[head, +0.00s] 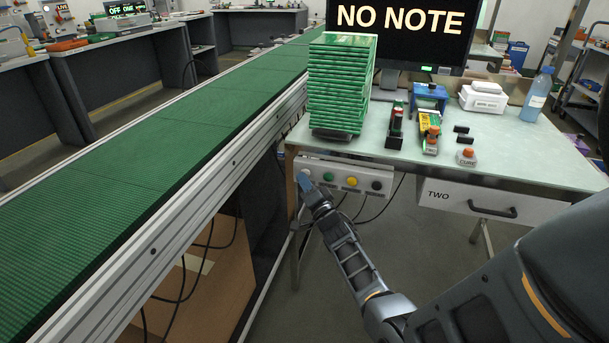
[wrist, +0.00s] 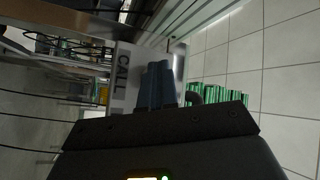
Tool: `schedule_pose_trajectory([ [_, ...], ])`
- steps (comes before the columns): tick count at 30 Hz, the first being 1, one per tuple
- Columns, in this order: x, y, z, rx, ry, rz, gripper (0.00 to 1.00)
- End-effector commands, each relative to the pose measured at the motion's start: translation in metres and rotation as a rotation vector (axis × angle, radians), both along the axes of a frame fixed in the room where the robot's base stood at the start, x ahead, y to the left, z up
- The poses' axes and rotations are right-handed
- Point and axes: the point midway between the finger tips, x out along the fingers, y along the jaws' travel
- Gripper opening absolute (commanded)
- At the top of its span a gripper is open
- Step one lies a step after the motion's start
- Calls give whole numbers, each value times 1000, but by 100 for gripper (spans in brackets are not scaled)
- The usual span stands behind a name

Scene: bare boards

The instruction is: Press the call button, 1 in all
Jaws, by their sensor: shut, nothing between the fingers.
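A pale button panel (head: 342,170) hangs under the front left edge of the workbench. It carries a green button (head: 328,177), a yellow button (head: 352,181) and a dark button (head: 376,185). My gripper (head: 304,181) is at the panel's left end, its fingers shut and empty. In the wrist view the shut fingers (wrist: 158,82) point at a pale plate with the word CALL (wrist: 122,80), beside the lettering. The call button itself is hidden or not distinct at the fingertips. I cannot tell whether the fingers touch it.
A green conveyor (head: 150,150) runs along the left, close to the panel. On the workbench (head: 420,165) stand a stack of green items (head: 340,85), a screen reading NO NOTE (head: 400,20), and a bottle (head: 537,95). A drawer marked TWO (head: 490,203) is to the panel's right.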

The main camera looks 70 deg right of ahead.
Motion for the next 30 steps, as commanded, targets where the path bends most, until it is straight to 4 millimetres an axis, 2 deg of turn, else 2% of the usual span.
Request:
schedule_pose_trajectory([
  [15, 0, -2, 0, 0, -1, -1, 0],
  [30, -1, 15, 1, 0, 0, 0, 0],
])
